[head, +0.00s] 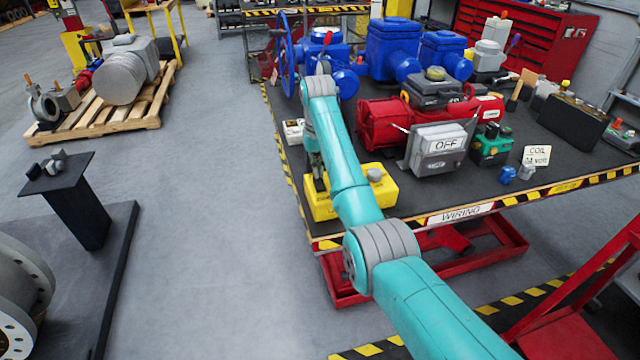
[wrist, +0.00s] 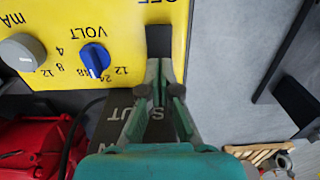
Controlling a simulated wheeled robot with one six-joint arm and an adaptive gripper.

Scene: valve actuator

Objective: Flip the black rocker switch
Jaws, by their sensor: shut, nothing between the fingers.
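The yellow box (head: 385,192) sits on the near left part of the bench in the head view. It fills the upper left of the wrist view (wrist: 120,25), printed with VOLT and mA. A dark block, apparently the black rocker switch (wrist: 158,38), shows at the box's right side under a partly cut-off OFF label. My gripper (wrist: 161,66) is shut and empty, its fingertips overlapping the block's lower end; I cannot tell if they touch. The rocker's tilt is not clear. In the head view my gripper (head: 320,184) points down over the box, and my arm hides part of it.
On the box are a blue knob (wrist: 95,59) and a grey knob (wrist: 22,52). A red actuator (head: 380,124) and a grey OFF box (head: 437,148) stand to the right. Blue valve bodies (head: 393,45) stand behind. Open floor lies left of the bench.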

